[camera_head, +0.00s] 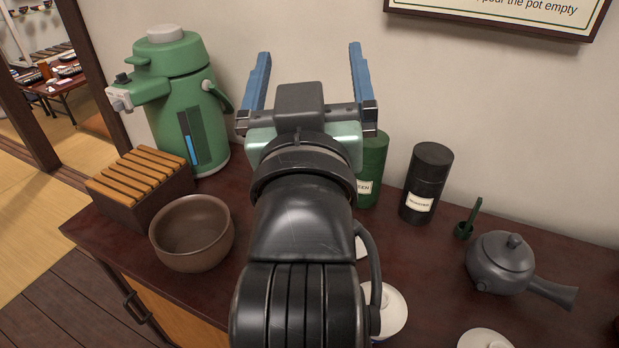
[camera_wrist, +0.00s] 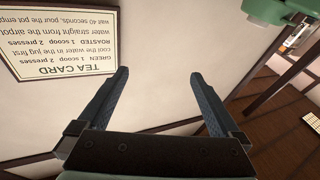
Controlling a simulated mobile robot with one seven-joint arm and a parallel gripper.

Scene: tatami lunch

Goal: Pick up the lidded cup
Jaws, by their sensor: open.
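A white round piece with a small knob, like a cup's lid (camera_head: 486,339), shows at the bottom edge of the head view, cut off by the frame. Another white rounded piece (camera_head: 394,312) stands to its left, partly hidden behind my arm. I cannot tell for sure which of them is the lidded cup. My gripper (camera_head: 310,52) is raised above the cabinet top, in front of the wall, its two blue fingers wide apart and empty. In the wrist view my gripper (camera_wrist: 159,73) has only wall between its fingers. No cup shows there.
On the dark cabinet top (camera_head: 420,250) stand a green airpot (camera_head: 178,85), a slatted box (camera_head: 140,187), a brown bowl (camera_head: 192,234), a green canister (camera_head: 372,165), a black canister (camera_head: 427,182), a small green scoop (camera_head: 466,226) and a grey side-handled teapot (camera_head: 503,262). A tea card (camera_wrist: 62,38) hangs on the wall.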

